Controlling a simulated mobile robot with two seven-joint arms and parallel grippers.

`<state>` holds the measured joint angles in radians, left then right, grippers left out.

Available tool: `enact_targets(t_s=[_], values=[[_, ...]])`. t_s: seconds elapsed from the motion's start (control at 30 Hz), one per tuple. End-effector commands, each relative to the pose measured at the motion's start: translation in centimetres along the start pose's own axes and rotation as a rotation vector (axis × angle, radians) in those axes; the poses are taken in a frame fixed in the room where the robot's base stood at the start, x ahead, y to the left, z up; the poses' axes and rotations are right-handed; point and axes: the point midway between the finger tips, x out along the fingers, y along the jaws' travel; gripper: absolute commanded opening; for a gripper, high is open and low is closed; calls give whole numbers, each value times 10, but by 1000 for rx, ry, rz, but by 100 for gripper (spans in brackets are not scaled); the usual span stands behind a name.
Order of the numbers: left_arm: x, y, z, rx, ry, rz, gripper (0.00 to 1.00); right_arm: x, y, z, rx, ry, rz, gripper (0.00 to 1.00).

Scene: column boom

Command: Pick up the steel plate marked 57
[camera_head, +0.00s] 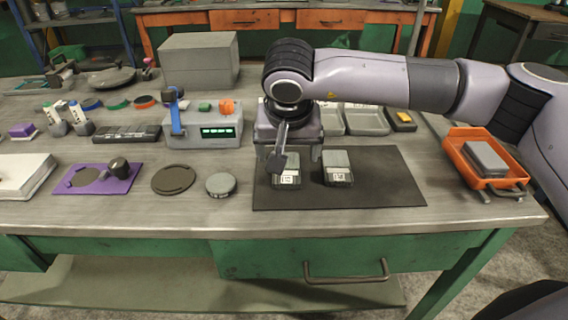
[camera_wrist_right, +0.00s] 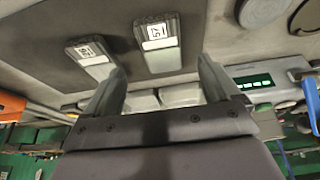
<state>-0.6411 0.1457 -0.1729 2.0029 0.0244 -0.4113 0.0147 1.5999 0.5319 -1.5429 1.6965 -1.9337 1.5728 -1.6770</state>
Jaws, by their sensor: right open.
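Two grey steel plates lie on a dark mat (camera_head: 390,185). The left plate (camera_head: 287,170) has a white label that seems to read 57; in the right wrist view this plate (camera_wrist_right: 160,58) lies ahead of the fingertips, roughly centred between them. The other plate (camera_head: 338,168) has a label too small to read surely; it also shows in the right wrist view (camera_wrist_right: 98,68), left of the first. My right gripper (camera_head: 297,159) is open and empty, pointing down above the back of the left plate and hiding part of it. My left gripper is not in view.
An orange tray (camera_head: 462,158) holding grey plates stands at the right. A grey box with a green display (camera_head: 205,132) is left of my gripper, and grey bins (camera_head: 366,121) stand behind. A round disc (camera_head: 221,184) lies left of the mat. The mat's right part is bare.

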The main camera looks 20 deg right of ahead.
Motion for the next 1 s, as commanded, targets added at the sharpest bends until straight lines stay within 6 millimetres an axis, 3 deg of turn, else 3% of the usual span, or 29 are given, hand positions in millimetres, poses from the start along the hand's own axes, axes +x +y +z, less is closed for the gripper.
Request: enact_targets(t_s=[0.33,0.63,0.67,0.9,0.93,1.0], values=[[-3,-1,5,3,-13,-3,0,48,-2,0,0,-4,-1,89],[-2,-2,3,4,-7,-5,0,56,-3,-1,0,-2,-3,89],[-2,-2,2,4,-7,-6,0,56,-3,-1,0,-2,-3,86],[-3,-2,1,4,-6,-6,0,55,-2,-1,1,-2,-3,8],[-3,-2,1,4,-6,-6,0,55,-2,-1,1,-2,-3,0],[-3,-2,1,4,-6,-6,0,54,-3,-2,2,2,-6,0]])
